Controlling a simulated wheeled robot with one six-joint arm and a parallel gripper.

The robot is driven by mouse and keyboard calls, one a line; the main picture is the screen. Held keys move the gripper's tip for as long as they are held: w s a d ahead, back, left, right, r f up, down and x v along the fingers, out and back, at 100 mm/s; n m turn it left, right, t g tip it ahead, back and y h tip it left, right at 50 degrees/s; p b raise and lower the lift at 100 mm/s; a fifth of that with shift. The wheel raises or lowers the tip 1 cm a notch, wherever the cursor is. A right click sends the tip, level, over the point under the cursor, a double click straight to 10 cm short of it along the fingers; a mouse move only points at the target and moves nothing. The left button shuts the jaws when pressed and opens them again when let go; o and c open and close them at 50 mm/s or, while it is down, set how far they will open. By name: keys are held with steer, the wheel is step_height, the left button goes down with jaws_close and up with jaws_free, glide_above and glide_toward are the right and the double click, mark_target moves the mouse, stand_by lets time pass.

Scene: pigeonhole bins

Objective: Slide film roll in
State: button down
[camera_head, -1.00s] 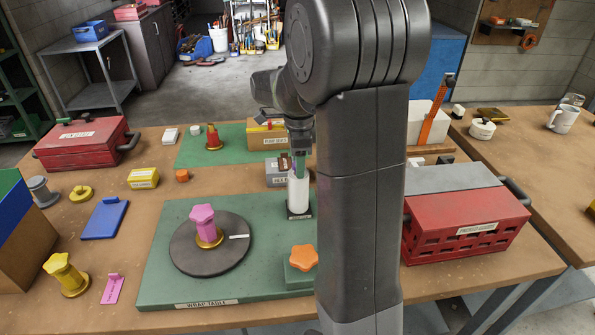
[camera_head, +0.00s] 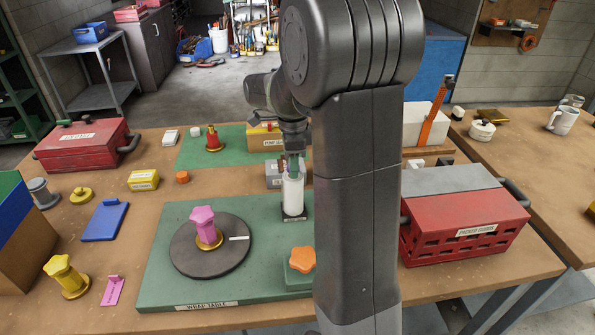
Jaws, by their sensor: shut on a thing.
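A white film roll (camera_head: 292,196) stands upright at the back right of the green wrap table board (camera_head: 165,262), on or just over a small dark labelled base (camera_head: 294,217). My gripper (camera_head: 293,168) comes down from above and is shut at the top of the roll, on what looks like a green part there. My arm hides much of the jaws and the area right of the roll. On the board a dark round turntable (camera_head: 186,258) carries a pink knob-topped piece (camera_head: 203,221) with a brass foot.
An orange star knob (camera_head: 302,259) sits near the roll. Behind it are a grey labelled block (camera_head: 273,174) and a yellow-and-wood box (camera_head: 262,137). Red crates stand right (camera_head: 460,240) and far left (camera_head: 85,146). A blue plate (camera_head: 105,220) lies left of the board.

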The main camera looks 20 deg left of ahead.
steer(key=shift+s+a+p, duration=0.15)
steer(key=shift+s+a, duration=0.25)
steer(key=shift+a, duration=0.3)
steer(key=shift+s+a+p, duration=0.15)
steer(key=shift+s+a, duration=0.2)
steer(key=shift+a, duration=0.3)
steer(key=shift+s+a+p, duration=0.15)
steer(key=shift+s+a, duration=0.25)
steer(key=shift+a, duration=0.3)
steer(key=c, duration=1.2)
jaws_free()
steer(key=shift+o, duration=0.2)
step_height(320, 180, up, 6)
steer(key=p, duration=0.5)
steer(key=shift+r, duration=0.1)
step_height(320, 180, up, 14)
steer(key=shift+f+b, duration=0.2)
steer(key=shift+b, duration=0.2)
